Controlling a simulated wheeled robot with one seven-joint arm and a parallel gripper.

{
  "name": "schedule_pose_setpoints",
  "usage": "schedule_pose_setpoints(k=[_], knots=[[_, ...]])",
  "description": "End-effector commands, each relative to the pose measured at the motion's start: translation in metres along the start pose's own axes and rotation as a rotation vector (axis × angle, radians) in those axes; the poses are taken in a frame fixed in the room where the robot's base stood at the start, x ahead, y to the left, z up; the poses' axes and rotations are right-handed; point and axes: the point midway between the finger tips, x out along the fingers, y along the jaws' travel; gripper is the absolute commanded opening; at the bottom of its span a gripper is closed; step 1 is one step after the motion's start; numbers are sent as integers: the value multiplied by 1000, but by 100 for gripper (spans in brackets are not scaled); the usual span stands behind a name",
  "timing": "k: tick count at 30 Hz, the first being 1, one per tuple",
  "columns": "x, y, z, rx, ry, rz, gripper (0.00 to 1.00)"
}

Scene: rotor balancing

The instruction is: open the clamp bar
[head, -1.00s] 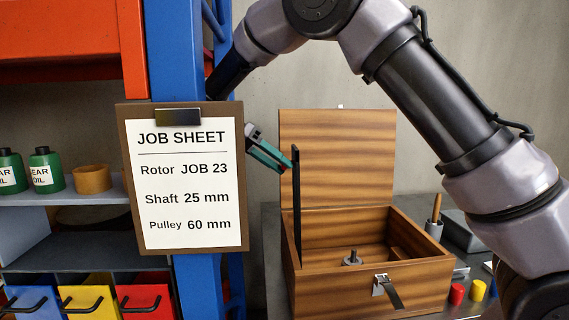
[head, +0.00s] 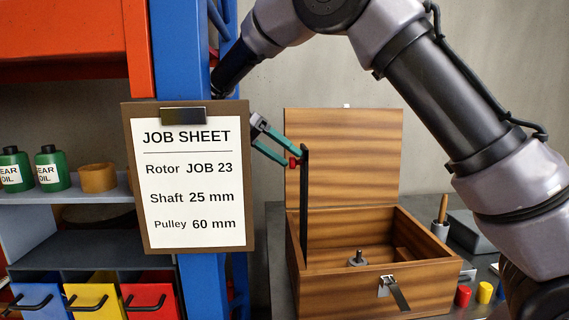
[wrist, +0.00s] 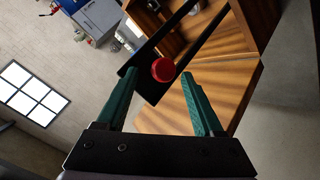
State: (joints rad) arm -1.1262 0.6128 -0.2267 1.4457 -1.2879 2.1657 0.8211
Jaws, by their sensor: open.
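The clamp bar (head: 304,210) is a thin black bar standing upright at the left side of an open wooden box (head: 350,290). A red knob (head: 294,163) sits near its top end. In the wrist view the same red knob (wrist: 163,69) lies between and slightly beyond my fingertips, with the black bar (wrist: 184,43) behind it. My gripper (head: 291,157) has teal fingers, reaches in from the left and is at knob height. In the wrist view my gripper (wrist: 161,76) is open, a finger on each side of the knob, with gaps showing.
The box lid (head: 345,150) stands raised behind. A small metal part (head: 356,259) is inside the box, and a latch (head: 392,290) hangs on its front. A job sheet board (head: 188,180) and blue shelf post stand left. Red (head: 463,296) and yellow (head: 485,292) pieces lie right.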

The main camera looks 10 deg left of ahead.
Motion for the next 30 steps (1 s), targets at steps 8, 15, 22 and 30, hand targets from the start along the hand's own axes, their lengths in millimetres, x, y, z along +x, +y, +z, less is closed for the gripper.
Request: schedule_pose_setpoints(k=[8, 15, 22, 30], knots=[[-33, 30, -30, 2, 0, -3, 69], [-45, 42, -43, 1, 1, 1, 69], [-46, 42, -43, 0, 1, 1, 69], [-21, 62, -67, -53, -74, -25, 69]])
